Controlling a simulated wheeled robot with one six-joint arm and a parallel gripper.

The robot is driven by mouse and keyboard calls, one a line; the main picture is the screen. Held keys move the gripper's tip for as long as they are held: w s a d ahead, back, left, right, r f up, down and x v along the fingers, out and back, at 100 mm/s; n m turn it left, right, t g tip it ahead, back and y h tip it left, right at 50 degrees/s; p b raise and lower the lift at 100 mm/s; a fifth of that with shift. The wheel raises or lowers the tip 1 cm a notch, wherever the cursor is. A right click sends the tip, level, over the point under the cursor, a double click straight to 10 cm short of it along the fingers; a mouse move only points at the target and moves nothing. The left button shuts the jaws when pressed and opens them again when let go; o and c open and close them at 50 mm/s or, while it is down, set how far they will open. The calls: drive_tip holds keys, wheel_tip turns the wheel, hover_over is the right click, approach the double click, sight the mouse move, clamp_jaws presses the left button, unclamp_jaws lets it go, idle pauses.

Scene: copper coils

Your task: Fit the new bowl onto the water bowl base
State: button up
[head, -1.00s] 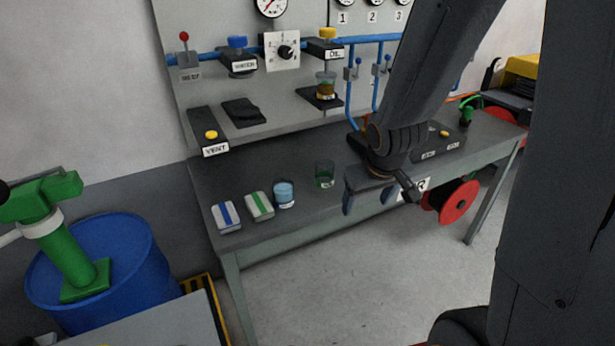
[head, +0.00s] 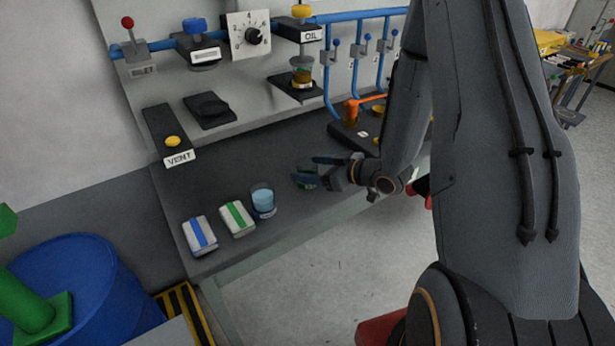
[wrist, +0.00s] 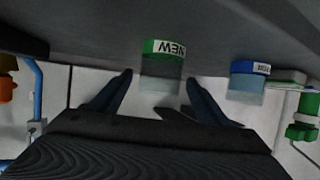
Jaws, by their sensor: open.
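The new bowl (wrist: 162,62), a clear cup with a green band reading NEW, appears upside down in the wrist view, on the bench. My gripper (wrist: 160,82) is open, with one finger on each side of the bowl in that view. I see no finger clearly touching it. In the head view my gripper (head: 310,172) is low over the bench, and its fingers mostly hide the bowl. The water bowl base (head: 203,54) is a dark block under a blue knob (head: 195,25) on the upper panel. No bowl shows hanging under it.
A light blue cup (head: 262,200) stands left of my gripper, beside a green-striped box (head: 237,218) and a blue-striped box (head: 200,235). The oil unit (head: 302,72) hangs above the bench. Blue pipes (head: 357,70) rise behind.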

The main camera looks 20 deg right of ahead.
drive_tip(key=p+x, duration=0.1)
drive_tip(key=x, duration=0.2)
drive_tip(key=p+x, duration=0.1)
drive_tip(key=x, duration=0.1)
drive_tip(key=shift+w+a+f, duration=0.15)
drive_tip(key=shift+w+f, duration=0.05)
drive_tip(key=shift+f, duration=0.15)
drive_tip(key=c, duration=1.3)
drive_tip(key=shift+r, duration=0.1)
